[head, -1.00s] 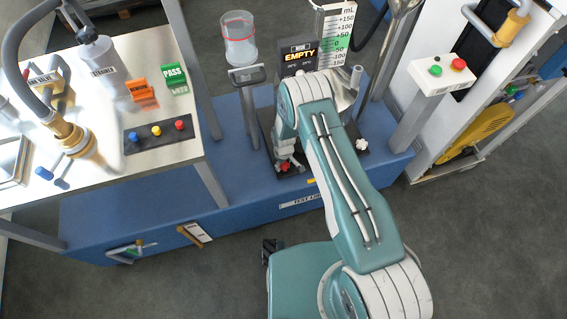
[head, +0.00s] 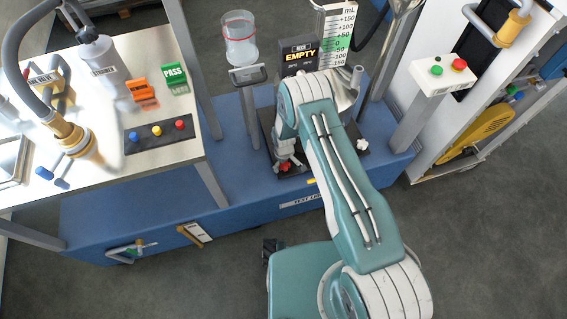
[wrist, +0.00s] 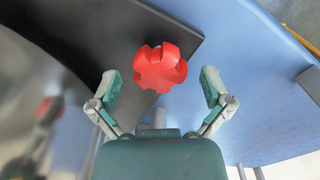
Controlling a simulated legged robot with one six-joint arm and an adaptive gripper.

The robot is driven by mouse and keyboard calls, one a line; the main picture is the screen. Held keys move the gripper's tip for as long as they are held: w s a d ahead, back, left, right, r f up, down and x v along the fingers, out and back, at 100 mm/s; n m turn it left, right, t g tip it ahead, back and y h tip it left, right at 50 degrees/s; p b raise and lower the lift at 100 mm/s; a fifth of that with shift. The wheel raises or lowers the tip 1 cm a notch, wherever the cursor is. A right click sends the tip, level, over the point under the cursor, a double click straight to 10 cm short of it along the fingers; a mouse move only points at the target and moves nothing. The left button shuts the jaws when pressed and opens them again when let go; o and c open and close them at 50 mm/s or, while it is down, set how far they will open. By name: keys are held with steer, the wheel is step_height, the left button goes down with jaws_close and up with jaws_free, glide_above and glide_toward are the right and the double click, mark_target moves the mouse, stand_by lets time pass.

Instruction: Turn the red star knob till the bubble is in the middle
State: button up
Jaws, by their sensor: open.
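The red star knob (wrist: 160,68) sits at the edge of a dark plate (wrist: 110,35) in the wrist view. It also shows small in the head view (head: 285,167), partly covered by my gripper. My gripper (wrist: 160,88) is open, with one finger on each side of the knob and clear gaps to both. The knob lies between and slightly beyond the fingertips. No bubble or level vial can be made out in either view.
A display reading EMPTY (head: 299,55) and a mL scale (head: 337,35) stand behind my arm. A clear container (head: 239,38) is on a stand to the left. A button box (head: 445,73) stands right. The blue base (head: 225,185) has bare room left of the plate.

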step_height(320, 180, up, 12)
stand_by(0.6)
stand_by(0.5)
